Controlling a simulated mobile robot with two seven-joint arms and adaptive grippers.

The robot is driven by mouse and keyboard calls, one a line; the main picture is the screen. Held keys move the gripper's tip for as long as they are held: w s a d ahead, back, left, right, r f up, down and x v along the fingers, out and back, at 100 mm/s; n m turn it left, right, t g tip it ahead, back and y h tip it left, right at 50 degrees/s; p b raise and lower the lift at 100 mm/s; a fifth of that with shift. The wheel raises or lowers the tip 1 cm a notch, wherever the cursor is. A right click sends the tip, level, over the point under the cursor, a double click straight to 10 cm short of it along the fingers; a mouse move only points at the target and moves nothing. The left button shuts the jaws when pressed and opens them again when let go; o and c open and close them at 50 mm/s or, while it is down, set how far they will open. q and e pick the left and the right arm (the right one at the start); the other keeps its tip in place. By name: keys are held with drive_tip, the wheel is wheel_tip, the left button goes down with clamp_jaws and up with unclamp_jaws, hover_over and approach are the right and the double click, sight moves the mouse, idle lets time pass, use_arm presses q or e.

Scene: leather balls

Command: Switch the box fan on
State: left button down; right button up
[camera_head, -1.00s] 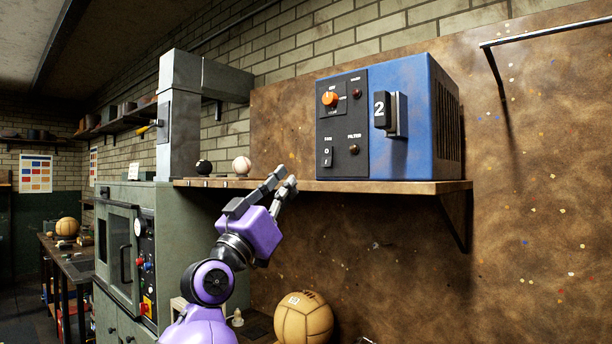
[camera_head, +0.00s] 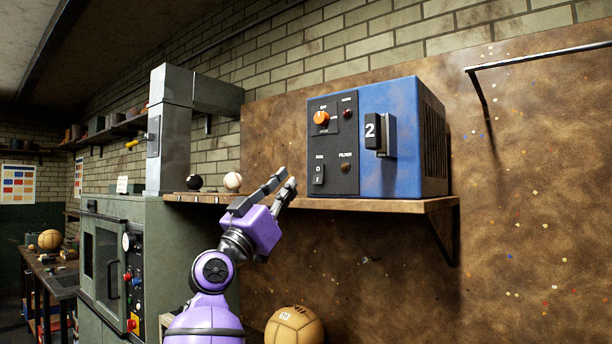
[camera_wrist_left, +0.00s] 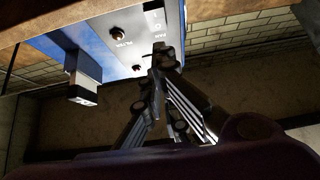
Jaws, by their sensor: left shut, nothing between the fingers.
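The box fan (camera_head: 405,150) is a blue box with a black front panel (camera_head: 333,185), a raised "2" block and side vents, standing on a wooden shelf. The panel has an orange knob (camera_head: 321,118), a dark round indicator and, low on the left, a rocker switch (camera_head: 319,174) marked O and I under the word FAN. My left gripper (camera_head: 287,178) is shut and empty, just left of the panel at about switch height. In the left wrist view its fingertips (camera_wrist_left: 164,56) overlap the panel's edge beside the FAN lettering; contact cannot be told. My right gripper is out of view.
The wooden shelf (camera_head: 400,205) runs under the fan and my gripper. A black ball (camera_head: 194,182) and a white ball (camera_head: 233,181) sit on its left part. A grey-green cabinet (camera_head: 170,240) stands at left. A tan ball (camera_head: 293,327) lies below.

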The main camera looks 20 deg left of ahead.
sight(318, 175)
use_arm(q)
drive_tip(key=w+d+r, duration=0.2)
drive_tip(key=w, duration=0.5)
drive_tip(key=shift+d+r, duration=0.15)
drive_tip(key=shift+d, duration=0.1)
